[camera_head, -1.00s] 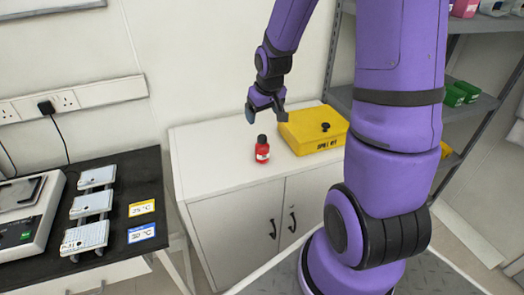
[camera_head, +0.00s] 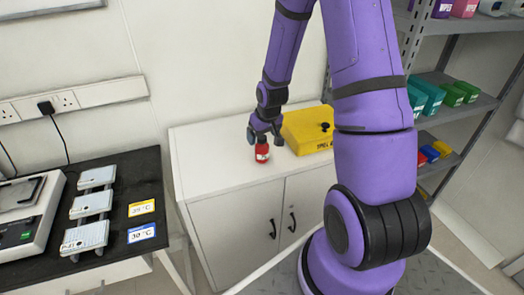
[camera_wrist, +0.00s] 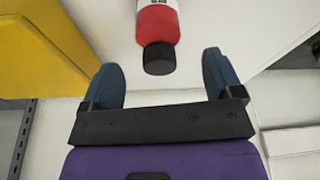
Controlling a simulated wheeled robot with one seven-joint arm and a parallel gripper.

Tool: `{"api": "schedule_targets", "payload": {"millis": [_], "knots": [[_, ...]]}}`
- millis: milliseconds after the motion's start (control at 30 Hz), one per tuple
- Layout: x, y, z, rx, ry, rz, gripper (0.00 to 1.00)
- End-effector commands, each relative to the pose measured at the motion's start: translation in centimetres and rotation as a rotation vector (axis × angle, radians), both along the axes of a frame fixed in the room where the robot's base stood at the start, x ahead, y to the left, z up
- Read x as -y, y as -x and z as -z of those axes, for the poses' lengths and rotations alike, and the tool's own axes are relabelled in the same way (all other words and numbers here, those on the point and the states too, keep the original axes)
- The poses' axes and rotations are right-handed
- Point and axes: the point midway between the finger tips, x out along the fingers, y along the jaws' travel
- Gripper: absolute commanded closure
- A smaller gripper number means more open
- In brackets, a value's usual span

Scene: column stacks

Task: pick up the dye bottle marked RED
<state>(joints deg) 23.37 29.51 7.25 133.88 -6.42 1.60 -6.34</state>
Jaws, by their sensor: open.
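The red dye bottle (camera_head: 262,154) stands upright on the white cabinet top, with a white label and a black cap. In the head view my gripper (camera_head: 264,138) is over it and hides the cap. In the wrist view the bottle's red body (camera_wrist: 157,24) and black cap show ahead of my gripper (camera_wrist: 163,78). The cap lies between the lines of the two blue fingertips, just at or beyond their ends. The fingers are apart and hold nothing. The label's wording is too small to read.
A yellow spill kit box (camera_head: 304,131) stands close to the right of the bottle on the cabinet (camera_head: 215,180). A black bench (camera_head: 120,190) with plates and a balance is at left. A shelf rack (camera_head: 455,105) with coloured boxes is at right. The cabinet top left of the bottle is clear.

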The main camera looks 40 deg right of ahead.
Motion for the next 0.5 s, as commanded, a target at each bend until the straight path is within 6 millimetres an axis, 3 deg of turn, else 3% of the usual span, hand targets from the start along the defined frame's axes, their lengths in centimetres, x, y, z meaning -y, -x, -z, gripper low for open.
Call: {"api": "schedule_targets", "payload": {"millis": [300,500], "knots": [[0.1,-0.9,3.7,-0.003,-0.001,0.000,0.14],[0.2,-1.3,4.7,-0.002,0.000,0.000,0.14]]}}
